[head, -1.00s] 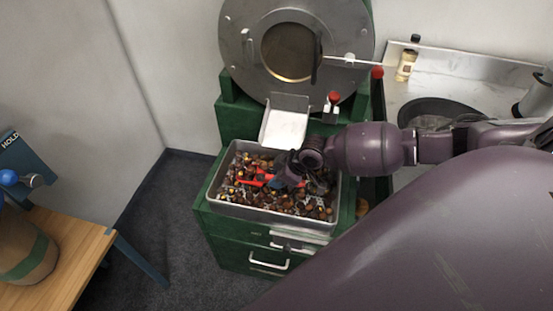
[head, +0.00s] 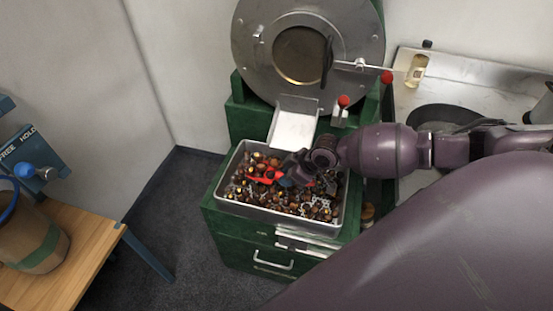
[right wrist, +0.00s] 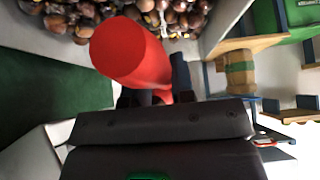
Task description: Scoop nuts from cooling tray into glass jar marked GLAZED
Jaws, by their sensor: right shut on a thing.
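The metal cooling tray (head: 228,204) holds many glossy brown nuts (head: 300,205) and sits on a green cabinet. My right gripper (head: 290,178) is over the tray, shut on a red scoop (head: 266,176). The scoop's red part lies among the nuts; how many nuts it holds I cannot tell. In the right wrist view the thick red handle (right wrist: 130,50) stands between the fingers, with nuts (right wrist: 165,15) beyond it. My left gripper is not in view. No jar with a readable GLAZED mark shows.
A drum machine (head: 300,50) with a chute (head: 293,125) stands behind the tray. At left, a wooden table (head: 85,250) bears a brown container with a green band (head: 35,245) beside a blue device marked HOLD (head: 25,150). A small bottle (head: 416,70) stands on the metal counter at right.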

